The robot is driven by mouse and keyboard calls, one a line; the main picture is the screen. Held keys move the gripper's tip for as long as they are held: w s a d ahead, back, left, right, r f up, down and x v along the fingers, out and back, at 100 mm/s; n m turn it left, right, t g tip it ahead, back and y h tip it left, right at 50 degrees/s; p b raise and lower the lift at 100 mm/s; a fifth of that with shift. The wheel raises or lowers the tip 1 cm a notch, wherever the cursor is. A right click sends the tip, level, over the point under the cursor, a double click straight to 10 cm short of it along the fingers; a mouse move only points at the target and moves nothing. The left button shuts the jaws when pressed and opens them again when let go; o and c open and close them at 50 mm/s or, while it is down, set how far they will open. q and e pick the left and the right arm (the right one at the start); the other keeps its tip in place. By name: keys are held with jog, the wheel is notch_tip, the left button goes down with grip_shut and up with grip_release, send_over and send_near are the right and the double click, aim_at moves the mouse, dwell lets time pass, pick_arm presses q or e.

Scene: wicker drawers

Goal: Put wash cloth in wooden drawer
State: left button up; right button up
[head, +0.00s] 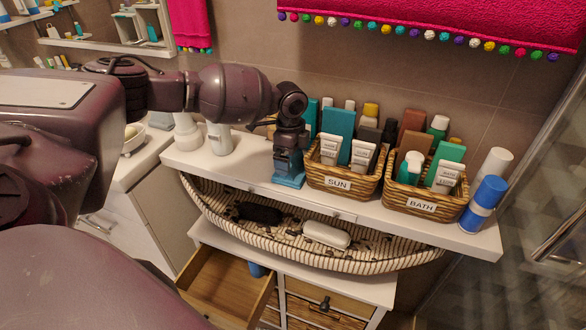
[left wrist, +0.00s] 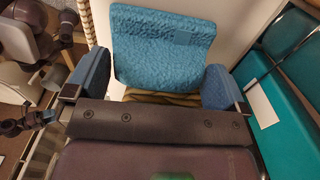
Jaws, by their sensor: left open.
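The light blue wash cloth (head: 289,181) lies on the white shelf, left of the SUN basket. In the left wrist view the wash cloth (left wrist: 165,45) shows a textured face with a small tag. My left gripper (head: 288,164) is right at the cloth and hides part of it in the head view. Its blue fingers (left wrist: 155,85) are spread apart, one towards each side of the cloth; contact cannot be told. The wooden drawer (head: 222,287) stands pulled out below the shelf, at the lower left, and its visible floor looks bare.
The SUN basket (head: 342,183) and BATH basket (head: 425,207), full of bottles, stand close right of my left gripper. White bottles (head: 219,139) stand to its left. A striped boat-shaped tray (head: 380,258) sits between shelf and drawer. A small blue thing (head: 257,270) shows beside the drawer.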

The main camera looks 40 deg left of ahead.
pick_arm(q)
jog(key=c, duration=0.8)
